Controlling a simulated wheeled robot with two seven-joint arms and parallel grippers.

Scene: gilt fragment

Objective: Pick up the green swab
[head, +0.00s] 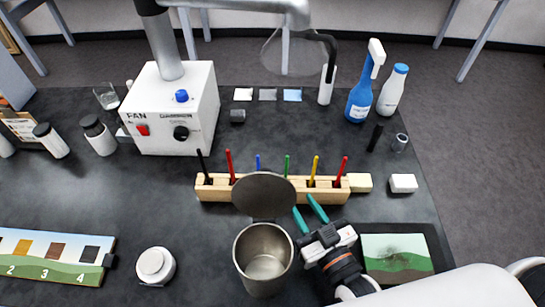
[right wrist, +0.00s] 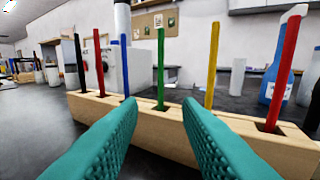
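The green swab (head: 287,164) stands upright in a slot of the wooden rack (head: 213,192), between the blue swab (head: 258,162) and the yellow swab (head: 315,166). In the right wrist view the green swab (right wrist: 160,66) rises beyond and between the two teal fingers. My right gripper (head: 303,204) is open and empty. It is on the near side of the rack, low, with its fingertips pointing at it and apart from the swab. The swab's lower end is hidden in the rack. My left gripper is not in view.
A metal cup (head: 263,279) with a raised round lid (head: 264,193) stands close left of my right gripper. A black swab (head: 203,165) and red swabs (head: 229,165) share the rack. A tray (head: 437,240) lies to the right. A white fan box (head: 165,112) stands behind.

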